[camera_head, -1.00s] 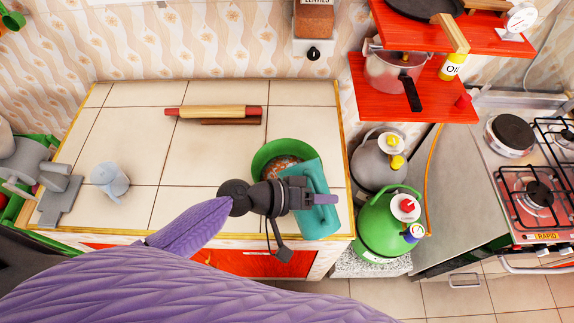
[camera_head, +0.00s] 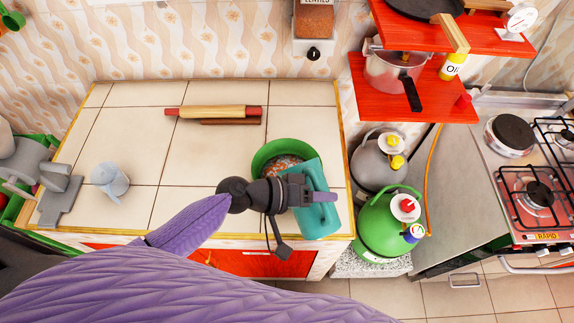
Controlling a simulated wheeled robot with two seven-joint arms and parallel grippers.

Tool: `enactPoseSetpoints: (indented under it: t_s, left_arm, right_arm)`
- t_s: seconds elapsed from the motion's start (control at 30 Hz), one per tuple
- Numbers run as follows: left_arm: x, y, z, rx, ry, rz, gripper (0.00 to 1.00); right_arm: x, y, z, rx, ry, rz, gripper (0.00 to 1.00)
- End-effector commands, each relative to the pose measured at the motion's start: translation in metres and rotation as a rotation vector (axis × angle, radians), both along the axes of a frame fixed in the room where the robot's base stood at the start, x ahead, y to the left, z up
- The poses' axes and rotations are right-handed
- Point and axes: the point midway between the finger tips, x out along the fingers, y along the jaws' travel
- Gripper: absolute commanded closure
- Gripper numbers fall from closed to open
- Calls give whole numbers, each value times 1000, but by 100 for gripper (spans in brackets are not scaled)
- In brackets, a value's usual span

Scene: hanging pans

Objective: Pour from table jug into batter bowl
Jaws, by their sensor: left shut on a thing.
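The teal jug (camera_head: 316,219) is at the front right of the tiled counter. My left gripper (camera_head: 304,193) is shut on it, and the gripper's dark body covers part of its left side. The jug looks tilted, with its upper end over the near right rim of the green batter bowl (camera_head: 262,158). The bowl holds something brownish and speckled, partly hidden by the jug and gripper. I cannot tell whether anything is flowing from the jug. My right gripper is not in view.
A rolling pin (camera_head: 215,112) lies at the back of the counter (camera_head: 120,125). A small grey-blue jug-like vessel (camera_head: 110,180) and a grey appliance (camera_head: 62,190) stand at the left. Gas cylinders (camera_head: 382,228) stand beyond the right edge, below red shelves (camera_head: 420,95).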

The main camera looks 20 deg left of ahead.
Motion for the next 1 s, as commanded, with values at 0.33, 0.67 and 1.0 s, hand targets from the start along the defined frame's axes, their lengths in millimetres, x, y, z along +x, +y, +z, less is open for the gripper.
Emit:
enactPoseSetpoints:
  t_s: [0.33, 0.67, 1.0]
  left_arm:
    - [2, 1, 1, -9, 8, 1, 100]
    - [3, 2, 1, -17, 19, 1, 100]
    - [4, 3, 1, -26, 30, 1, 100]
  right_arm:
    - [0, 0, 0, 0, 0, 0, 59]
    - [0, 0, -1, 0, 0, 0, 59]
    - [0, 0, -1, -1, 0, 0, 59]
